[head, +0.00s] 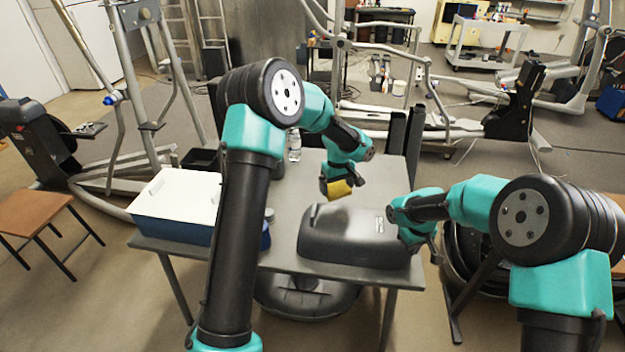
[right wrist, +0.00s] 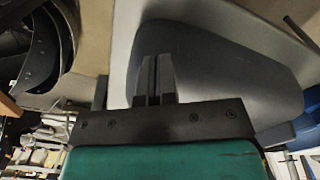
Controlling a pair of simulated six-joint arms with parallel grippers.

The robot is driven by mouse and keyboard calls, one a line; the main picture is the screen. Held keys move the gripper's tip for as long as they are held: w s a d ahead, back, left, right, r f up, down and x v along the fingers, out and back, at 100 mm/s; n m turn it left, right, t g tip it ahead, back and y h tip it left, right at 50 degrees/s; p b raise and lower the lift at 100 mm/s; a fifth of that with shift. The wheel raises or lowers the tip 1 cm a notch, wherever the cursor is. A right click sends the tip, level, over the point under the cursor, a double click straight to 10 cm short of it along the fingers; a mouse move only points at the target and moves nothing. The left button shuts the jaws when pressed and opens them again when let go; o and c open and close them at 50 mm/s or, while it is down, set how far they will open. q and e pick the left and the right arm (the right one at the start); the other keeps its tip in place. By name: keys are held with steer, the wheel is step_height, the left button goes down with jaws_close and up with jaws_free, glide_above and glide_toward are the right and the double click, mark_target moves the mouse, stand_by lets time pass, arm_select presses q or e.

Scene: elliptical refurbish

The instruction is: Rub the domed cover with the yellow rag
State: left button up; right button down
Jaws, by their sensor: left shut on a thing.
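The domed cover (head: 352,236), dark grey and smooth, lies on the grey table near its front right edge. It also shows in the right wrist view (right wrist: 225,65). My left gripper (head: 337,186) is shut on the yellow rag (head: 339,189) and holds it above the far side of the cover; the rag appears clear of the surface. My right gripper (head: 434,254) is at the cover's right end, pointing down. In the right wrist view its fingers (right wrist: 156,78) are close together with nothing visible between them. Whether they touch the cover is unclear.
A blue bin with a white top (head: 180,196) stands at the table's left, beside a dark tray (head: 201,160). A clear bottle (head: 294,146) stands behind my left arm. Bare table (head: 285,238) lies left of the cover. Exercise machines surround the table.

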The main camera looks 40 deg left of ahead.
arm_select(q)
steer(key=s+d+r+m, duration=0.1)
steer(key=d, duration=0.5)
steer(key=shift+s+r+m, duration=0.15)
steer(key=shift+r+m, duration=0.15)
steer(key=shift+m, duration=0.1)
steer(key=shift+f, duration=0.1)
glide_above(336, 214)
steer(key=w+d, duration=0.2)
steer(key=d, duration=0.1)
steer(key=shift+s+d+f, duration=0.1)
steer(key=shift+f, duration=1.35)
steer(key=shift+s+d+f, duration=0.1)
steer(key=shift+f, duration=1.35)
steer(key=shift+f, duration=1.05)
steer(key=shift+s+a+r, duration=0.1)
steer(key=shift+s+a, duration=0.35)
steer(key=shift+a, duration=0.4)
steer(key=shift+s+a, duration=0.45)
steer(key=shift+a, duration=0.4)
